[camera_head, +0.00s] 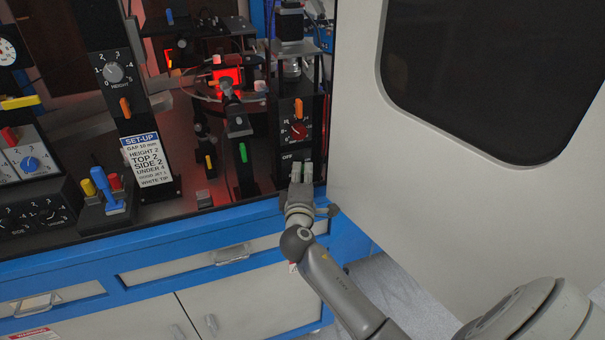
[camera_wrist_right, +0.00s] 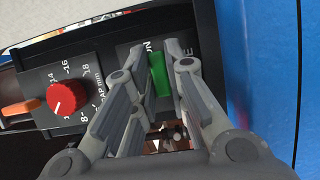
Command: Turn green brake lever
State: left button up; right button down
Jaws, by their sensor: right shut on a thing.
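The green brake lever (camera_wrist_right: 158,75) shows in the right wrist view on a dark panel, between the labels "ON" and a partly covered word ending in "E". My right gripper (camera_head: 301,172) is shut on this lever, with a finger on each side of it. In the head view the gripper is at the foot of the dark post with the red knob, and its fingers hide the lever there. The label "OFF" shows just above the fingers. My left gripper is not in view.
The red gap knob (camera_head: 298,129) and an orange lever (camera_head: 298,107) are above the gripper. Another green lever (camera_head: 242,154) stands to the left. A large pale cabinet panel (camera_head: 450,170) is close on the right. The blue bench edge (camera_head: 180,247) runs below.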

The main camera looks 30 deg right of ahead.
jog(key=c, duration=1.5)
grip_release()
jog(key=v, duration=1.2)
jog(key=s+a+f+g+y, duration=0.2)
jog(key=f, duration=1)
jog(key=s+a+f+g+y, duration=0.2)
jog(key=s+f+y, duration=0.1)
jog(key=f, duration=0.9)
jog(key=s+a+f+g+y, duration=0.2)
jog(key=f, duration=1)
jog(key=s+a+f+m+g+y, duration=0.2)
jog(key=s+f+m+g, duration=0.15)
jog(key=s+f, duration=1)
jog(key=s+f+m+g, duration=0.1)
jog(key=s+f, duration=0.2)
jog(key=s, duration=0.4)
jog(key=s+f+m+g+y, duration=0.1)
jog(key=s+f+m, duration=0.1)
jog(key=s, duration=0.6)
jog(key=s+d+f+m+g, duration=0.1)
jog(key=s+f+g, duration=0.1)
jog(key=s+f, duration=0.2)
jog(key=shift+s+m+y, duration=0.3)
jog(key=shift+s+m, duration=0.05)
jog(key=shift+s, duration=1.5)
